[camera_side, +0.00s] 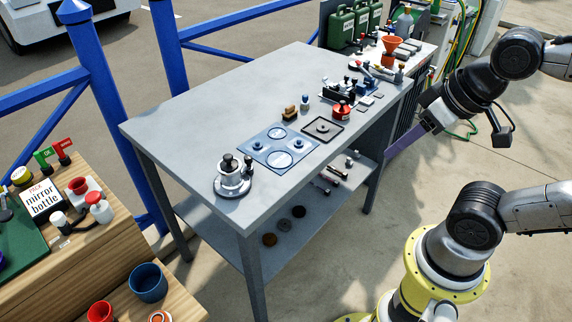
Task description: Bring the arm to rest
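My arm comes in from the right edge. Its black wrist (462,92) is bent down beside the right end of the grey table (190,110). My gripper (412,137) is at the end of this wrist, off the table's right side and apart from the things on top.
The tabletop holds a blue plate with round discs (279,146), a dark square tray (322,129), a silver stacked fitting (233,178) and a red can (342,108). Green jerrycans (341,29) stand behind. A wooden bench (95,255) is at lower left. The table's left half is clear.

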